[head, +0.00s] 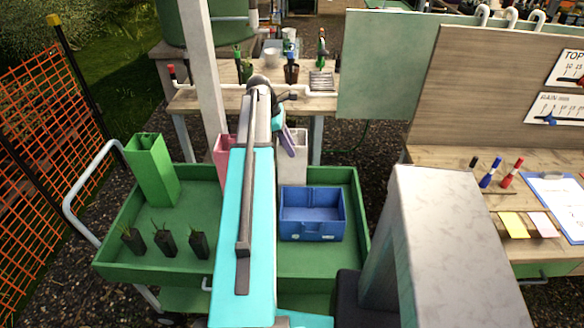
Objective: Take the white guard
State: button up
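The white guard (294,172) is an upright, pale square tube at the far side of the green cart, just behind the blue bin. My teal arm rises through the middle of the view, and its end, my gripper (287,138), is at the guard's top. A purple-grey part there overlaps the guard's upper left. I cannot tell whether it touches the guard, or whether the fingers are open or shut. A pink guard (221,160) stands left of my arm, partly hidden by it. A green guard (152,172) stands at the cart's left.
The green cart (216,270) also holds a blue bin (312,230) and several small dark seedling pots (167,243). A wooden bench (200,102) with tools stands behind. A workbench (440,158) with markers and a clipboard is at right. An orange mesh fence (35,150) is at left.

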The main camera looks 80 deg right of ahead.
aim_at(292, 169)
jog(key=p+x, duration=0.1)
jog(key=x, duration=0.4)
jog(key=shift+s+a+p, duration=0.1)
jog(key=shift+p, duration=0.3)
jog(key=shift+c, duration=0.4)
grip_shut()
dwell(1.2)
